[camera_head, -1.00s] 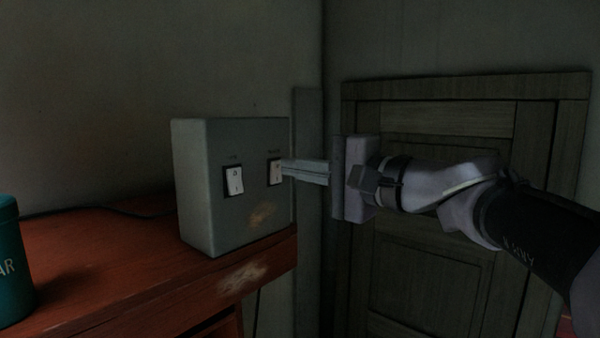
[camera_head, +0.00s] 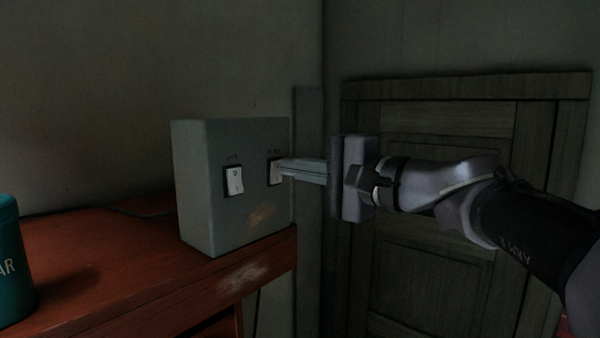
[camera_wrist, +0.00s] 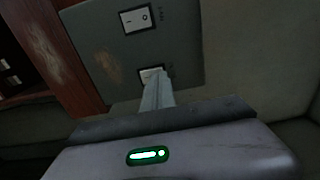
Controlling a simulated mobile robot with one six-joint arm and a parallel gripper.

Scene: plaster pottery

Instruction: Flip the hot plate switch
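A grey switch box (camera_head: 212,200) stands on the red wooden table. Its front bears two white rocker switches with small labels too blurred to read: a left switch (camera_head: 233,181) and a right switch (camera_head: 274,172). My gripper (camera_head: 284,167) comes from the right, its fingers together and empty, with the tips at the right switch, covering part of it. In the wrist view the fingertips (camera_wrist: 154,78) overlap the lower switch (camera_wrist: 147,72), and the other switch (camera_wrist: 140,19) is clear above. Whether the tips press the switch is hard to tell.
The red table (camera_head: 110,250) has a worn front edge. A teal canister (camera_head: 12,265) stands at its left, and a dark cable (camera_head: 85,209) runs behind the box. A dark wooden door (camera_head: 450,200) is behind my arm.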

